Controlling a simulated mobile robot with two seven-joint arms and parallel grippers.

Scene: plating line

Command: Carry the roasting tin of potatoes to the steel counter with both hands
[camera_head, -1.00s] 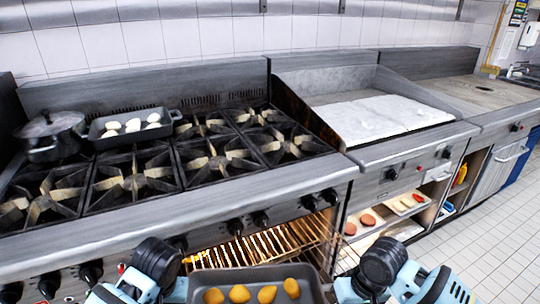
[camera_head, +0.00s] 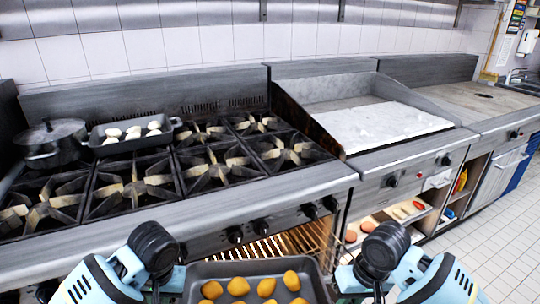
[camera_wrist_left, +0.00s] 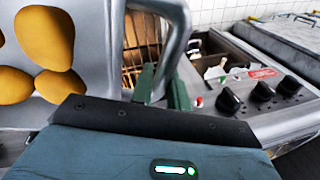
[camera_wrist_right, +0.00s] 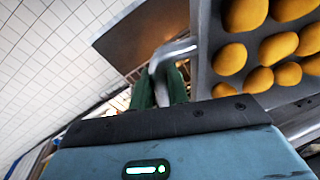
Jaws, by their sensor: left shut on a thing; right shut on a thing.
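The dark roasting tin (camera_head: 250,267) is at the bottom middle of the head view, in front of the range, with several yellow potatoes (camera_head: 239,286) in it. Its near part is cut off by the frame. My left gripper (camera_wrist_left: 162,88) is shut on the tin's handle at one end. My right gripper (camera_wrist_right: 166,86) is shut on the handle (camera_wrist_right: 172,50) at the other end. The tin looks roughly level and held clear of the range front. A grey-brown worktop (camera_head: 475,97) lies at the far right; I cannot tell whether it is the steel counter.
The range (camera_head: 205,165) carries a lidded pot (camera_head: 50,140) and a second tin (camera_head: 105,140) of white pieces at the back left. A lit oven rack (camera_head: 290,243) shows below. A griddle (camera_head: 380,125) is right of the burners. Tiled floor (camera_head: 495,235) is clear at right.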

